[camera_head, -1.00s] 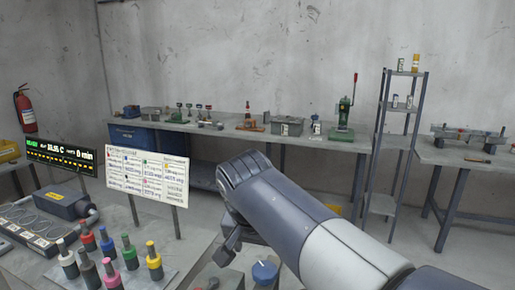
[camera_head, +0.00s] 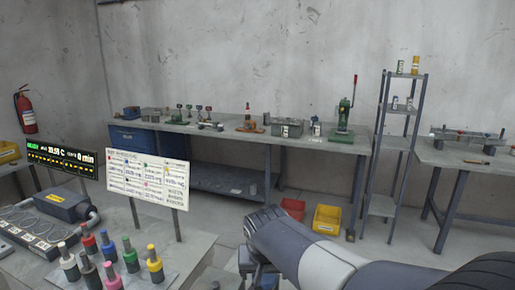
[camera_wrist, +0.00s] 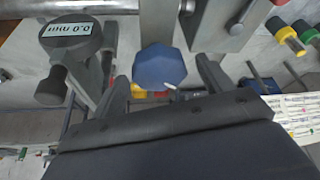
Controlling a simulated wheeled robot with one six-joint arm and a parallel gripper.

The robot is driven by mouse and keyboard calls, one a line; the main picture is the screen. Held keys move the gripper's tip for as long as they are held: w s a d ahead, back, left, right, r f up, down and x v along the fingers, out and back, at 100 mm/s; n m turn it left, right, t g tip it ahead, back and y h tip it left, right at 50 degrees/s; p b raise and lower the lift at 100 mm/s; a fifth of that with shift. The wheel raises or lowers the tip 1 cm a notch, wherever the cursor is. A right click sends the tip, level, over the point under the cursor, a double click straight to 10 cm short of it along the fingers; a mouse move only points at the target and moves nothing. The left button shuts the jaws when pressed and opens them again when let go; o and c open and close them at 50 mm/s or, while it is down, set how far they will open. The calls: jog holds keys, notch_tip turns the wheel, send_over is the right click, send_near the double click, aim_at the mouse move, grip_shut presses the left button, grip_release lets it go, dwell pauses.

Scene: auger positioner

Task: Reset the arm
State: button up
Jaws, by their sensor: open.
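My arm (camera_head: 310,252) reaches in from the lower right of the head view. My gripper (camera_wrist: 162,82) is open, and its two dark fingers show in the wrist view. A blue faceted knob (camera_wrist: 160,66) with a white pointer appears between the fingertips in that view; I cannot tell if they touch it. A round gauge (camera_wrist: 70,37) reading 0.0 mm stands to the left of it. My gripper also shows in the head view (camera_head: 258,276), pointing down at the bottom edge, partly cut off. The knob is hidden there.
Several coloured-collar tools (camera_head: 108,260) stand on the near bench at left, by a white chart board (camera_head: 148,178) and a display (camera_head: 60,157). A back bench (camera_head: 225,133) holds assorted parts. A yellow bin (camera_head: 327,219) and a red bin (camera_head: 293,208) sit on the floor.

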jog(key=shift+d+n+g+y, duration=0.15)
jog(key=shift+n+y, duration=0.35)
jog(key=shift+n, duration=0.75)
jog(key=shift+n+g+y, duration=0.15)
jog(key=shift+n+y, duration=0.35)
jog(key=shift+n, duration=0.75)
jog(key=shift+w+d+n+g+y+p, duration=0.1)
jog(key=shift+n+g+y+p, duration=0.35)
jog(key=shift+n, duration=1.85)
jog(key=n+g+p, duration=0.1)
jog(key=n, duration=0.1)
jog(key=n+g+y, duration=0.1)
jog(key=n, duration=0.2)
jog(key=shift+w+r+p, duration=0.1)
jog(key=shift+p, duration=0.3)
jog(key=shift+w+n+g+y+p, duration=0.15)
jog(key=shift+n+g+p, duration=0.2)
jog(key=shift+n+p, duration=0.45)
jog(key=shift+s+n+g+y+p, duration=0.1)
jog(key=shift+n+g+p, duration=0.3)
jog(key=shift+n, duration=0.6)
